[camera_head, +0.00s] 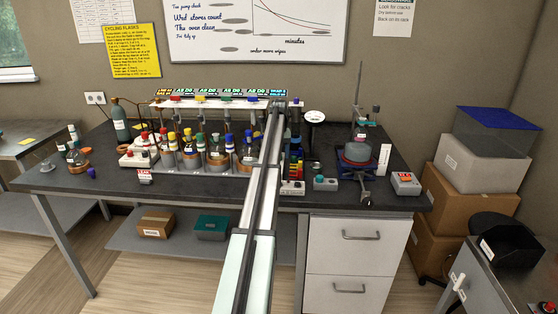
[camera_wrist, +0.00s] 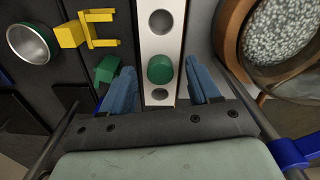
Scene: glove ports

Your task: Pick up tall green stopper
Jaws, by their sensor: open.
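A green stopper (camera_wrist: 160,69) sits in a row of holes along a pale strip (camera_wrist: 162,40) in the wrist view, seen from above. Its height is hard to judge from this angle. My gripper (camera_wrist: 160,75) is open, with one blue finger on each side of the stopper and visible gaps between. Nothing is held. In the head view my arm reaches over the bench toward the back, and I cannot make out the fingers there. I cannot tell which green item in the head view is this stopper.
In the wrist view, a yellow clamp (camera_wrist: 84,32), a green piece (camera_wrist: 107,68) and a metal cup (camera_wrist: 30,45) lie left; a round vessel of grey grains (camera_wrist: 285,30) is close right. Flasks with coloured stoppers (camera_head: 215,153) crowd the bench (camera_head: 80,181) left of my arm.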

